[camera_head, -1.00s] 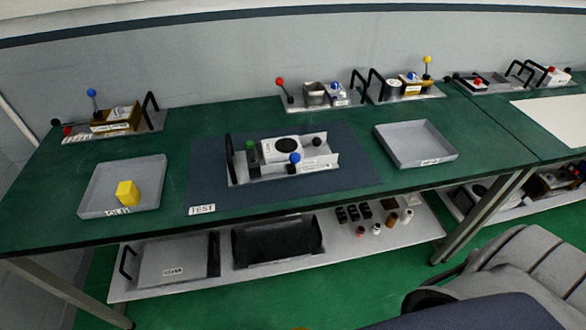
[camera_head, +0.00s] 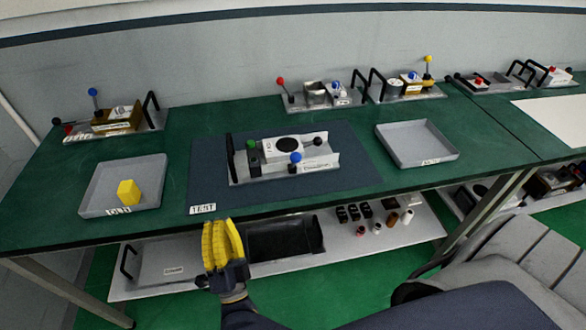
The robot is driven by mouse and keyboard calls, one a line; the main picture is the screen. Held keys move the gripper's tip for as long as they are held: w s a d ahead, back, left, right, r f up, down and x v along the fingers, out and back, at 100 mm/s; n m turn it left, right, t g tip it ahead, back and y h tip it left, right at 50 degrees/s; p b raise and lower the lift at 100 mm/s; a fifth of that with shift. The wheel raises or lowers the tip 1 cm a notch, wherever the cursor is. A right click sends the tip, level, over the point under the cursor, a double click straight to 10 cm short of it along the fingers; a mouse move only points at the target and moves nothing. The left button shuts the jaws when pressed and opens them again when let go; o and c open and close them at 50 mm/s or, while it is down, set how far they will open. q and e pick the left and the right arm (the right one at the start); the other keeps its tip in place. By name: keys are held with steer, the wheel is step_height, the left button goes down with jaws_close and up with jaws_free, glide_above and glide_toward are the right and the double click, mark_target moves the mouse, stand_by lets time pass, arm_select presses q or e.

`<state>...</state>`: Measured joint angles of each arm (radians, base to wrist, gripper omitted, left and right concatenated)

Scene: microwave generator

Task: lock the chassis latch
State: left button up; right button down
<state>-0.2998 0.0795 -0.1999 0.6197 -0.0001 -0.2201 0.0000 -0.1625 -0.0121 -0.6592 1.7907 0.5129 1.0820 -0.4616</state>
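The metal chassis (camera_head: 330,163) lies on the dark TEST mat in the middle of the bench. It holds a white module (camera_head: 270,150) with a black disc on top. A blue ball knob (camera_head: 296,157) stands at its front edge and a black ball knob (camera_head: 317,141) near its right end. Which knob belongs to the latch I cannot tell. The finger gap is unclear.
Units with upright ball levers (camera_head: 282,84) line the back. Below is a shelf (camera_head: 350,248) with small parts. A grey chair (camera_head: 500,265) stands front right.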

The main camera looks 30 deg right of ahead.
mark_target(299, 161)
steer(key=s+d+r+m+g+h, duration=0.45)
steer(key=d+r+m+h, duration=0.2)
steer(key=m+h, duration=0.3)
steer(key=s+d+f+m+g, duration=0.1)
steer(key=d+f+m+g, duration=0.3)
steer(key=d+m+g, duration=0.1)
steer(key=shift+s+d+f+g+h, duration=0.2)
steer(key=shift+s+d+g+h, duration=0.2)
steer(key=shift+g, duration=0.35)
steer(key=shift+m, duration=0.25)
steer(key=x, duration=1.4)
steer(key=shift+w+r, duration=0.1)
steer(key=shift+w+d+r+y, duration=0.1)
steer(key=shift+w+r+y, duration=0.1)
steer(key=shift+y, duration=0.05)
